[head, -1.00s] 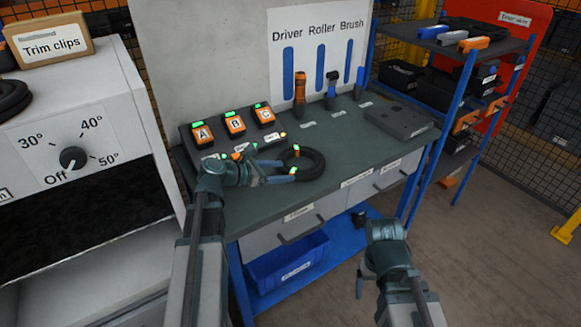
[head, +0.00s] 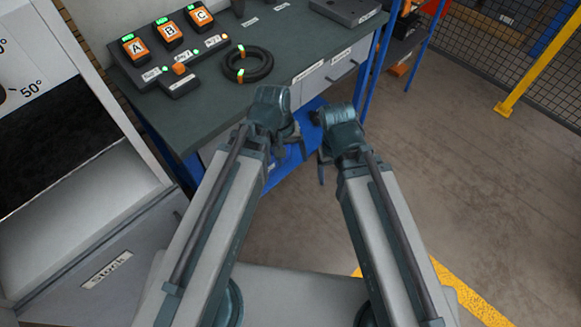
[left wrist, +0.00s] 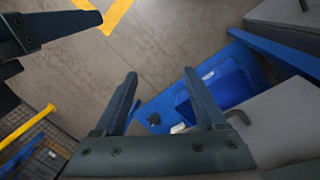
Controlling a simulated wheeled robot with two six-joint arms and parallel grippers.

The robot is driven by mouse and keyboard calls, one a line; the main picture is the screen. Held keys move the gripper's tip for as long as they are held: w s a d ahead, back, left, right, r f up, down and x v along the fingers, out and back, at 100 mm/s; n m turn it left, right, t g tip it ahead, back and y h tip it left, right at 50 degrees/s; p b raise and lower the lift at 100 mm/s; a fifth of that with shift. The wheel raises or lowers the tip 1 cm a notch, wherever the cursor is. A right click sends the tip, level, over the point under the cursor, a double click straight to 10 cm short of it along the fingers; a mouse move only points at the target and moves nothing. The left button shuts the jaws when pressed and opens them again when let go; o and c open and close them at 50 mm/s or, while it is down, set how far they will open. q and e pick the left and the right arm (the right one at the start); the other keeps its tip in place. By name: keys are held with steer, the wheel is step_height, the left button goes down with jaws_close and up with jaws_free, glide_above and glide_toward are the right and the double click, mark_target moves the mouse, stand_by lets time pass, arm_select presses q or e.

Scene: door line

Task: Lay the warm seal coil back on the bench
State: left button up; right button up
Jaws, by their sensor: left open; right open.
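The seal coil (head: 248,64), a black ring with green-and-orange clips, lies flat on the dark green bench (head: 215,105), to the right of the charger block. My left gripper (head: 288,150) is open and empty, in front of the bench and apart from the coil. My right gripper (head: 322,165) is open and empty, close beside the left one, in front of the bench. The coil is not in the left wrist view.
A charger block with orange units A (head: 134,46), B and C stands at the back left of the bench. A warming cabinet with an open black-lined front (head: 60,140) stands at left. A blue bin (left wrist: 215,92) sits on the low shelf. Floor at right is clear.

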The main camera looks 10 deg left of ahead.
arm_select(q)
steer(key=s+m+y, duration=0.1)
steer(key=s+m, duration=0.1)
steer(key=m, duration=0.1)
steer(key=s+m+y, duration=0.2)
steer(key=m, duration=0.1)
steer(key=shift+s+d+f+y, duration=0.1)
steer(key=shift+d+y, duration=0.1)
steer(key=shift+y, duration=0.1)
step_height(320, 180, up, 7)
steer(key=p, duration=0.7)
